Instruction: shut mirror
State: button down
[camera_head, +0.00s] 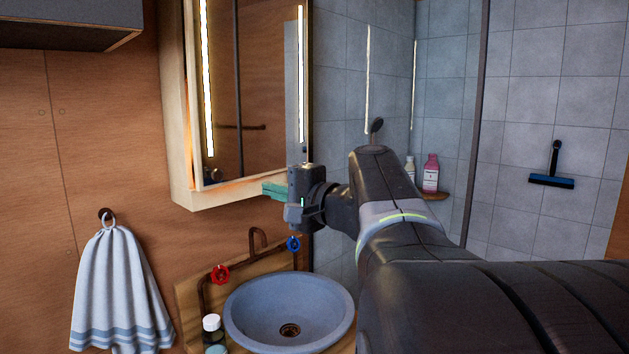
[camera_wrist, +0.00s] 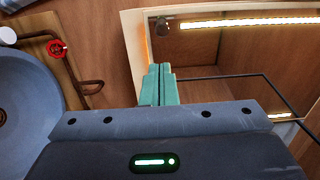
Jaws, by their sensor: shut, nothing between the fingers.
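The mirror (camera_head: 265,70) is the front of a pale wooden wall cabinet (camera_head: 180,110) in the head view, with lit strips down both sides. Its lower part also shows in the wrist view (camera_wrist: 215,48). An orange glow lines the edge between mirror and cabinet frame. I cannot tell for sure whether a gap is left there. My gripper (camera_head: 268,187) is at the mirror's lower right corner. Its teal fingers are together and empty, and in the wrist view (camera_wrist: 159,70) they overlap the lower edge. Whether they touch it is unclear.
A blue-grey basin (camera_head: 255,315) with a red tap handle (camera_head: 220,274) and a blue one (camera_head: 293,243) lies below. A towel (camera_head: 117,290) hangs at left. A tiled shower (camera_head: 535,90) with bottles (camera_head: 430,175) is at right.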

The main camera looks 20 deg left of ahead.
jog(key=p, duration=0.4)
send_near(218, 174)
jog(key=x, duration=0.6)
jog(key=shift+w+a+f, duration=0.2)
jog(key=shift+w+f, duration=0.15)
jog(key=shift+w, duration=0.15)
jog(key=shift+a, duration=0.1)
jog(key=x, duration=0.2)
jog(key=b+x, duration=0.1)
jog(key=shift+s+a+f, duration=0.1)
jog(key=shift+s+a, duration=0.1)
jog(key=shift+a, duration=0.2)
jog(key=shift+r, duration=0.35)
